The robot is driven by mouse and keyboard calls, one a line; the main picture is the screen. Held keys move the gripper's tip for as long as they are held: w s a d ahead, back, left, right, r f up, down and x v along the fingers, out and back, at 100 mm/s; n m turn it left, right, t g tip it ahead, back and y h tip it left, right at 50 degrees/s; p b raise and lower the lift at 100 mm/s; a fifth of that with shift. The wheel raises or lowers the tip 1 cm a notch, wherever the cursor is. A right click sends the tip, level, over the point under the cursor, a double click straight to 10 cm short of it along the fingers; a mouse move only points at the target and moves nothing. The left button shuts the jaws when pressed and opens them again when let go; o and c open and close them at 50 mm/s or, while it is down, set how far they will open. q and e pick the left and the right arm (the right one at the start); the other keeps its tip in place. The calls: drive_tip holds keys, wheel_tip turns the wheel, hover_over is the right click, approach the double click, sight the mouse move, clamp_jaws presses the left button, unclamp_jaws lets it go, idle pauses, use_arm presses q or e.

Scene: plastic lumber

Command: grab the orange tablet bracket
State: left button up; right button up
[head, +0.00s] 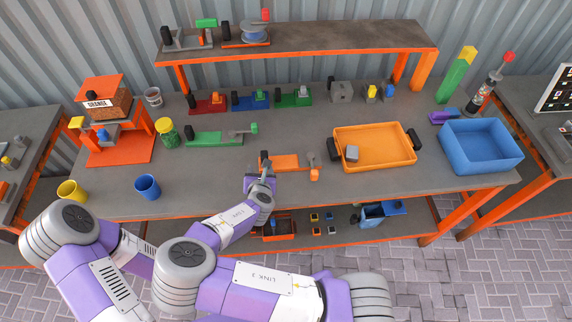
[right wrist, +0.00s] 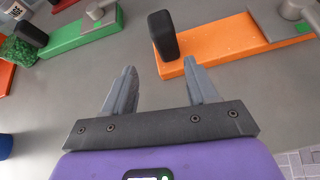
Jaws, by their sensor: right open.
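The orange tablet bracket (head: 288,162) lies flat on the grey workbench, with a black upright block at its left end and a grey arm piece at its right end. In the right wrist view the bracket (right wrist: 235,45) is at the upper right, its black block just beyond the fingers. My right gripper (head: 265,172) is open and empty at the bracket's left end, on the near side. In the right wrist view the gripper (right wrist: 160,85) has its right fingertip close to the bracket's near edge; contact cannot be told. My left gripper is not in view.
A similar green bracket (head: 213,138) lies to the left, beside a green jar (head: 167,132). An orange tray (head: 372,133) stands to the right, and a blue bin (head: 480,150) beyond it. A blue cup (head: 147,187) is at the front left. Bench surface is clear around the orange bracket.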

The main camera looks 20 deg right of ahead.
drive_tip(key=shift+w+d+r+n+t, duration=0.25)
drive_tip(key=shift+d+r+n+t, duration=0.45)
drive_tip(key=shift+d+n, duration=0.2)
drive_tip(key=x, duration=0.7)
drive_tip(key=shift+w+b, duration=0.2)
drive_tip(key=shift+b, duration=0.2)
drive_tip(key=shift+c, duration=0.4)
clamp_jaws()
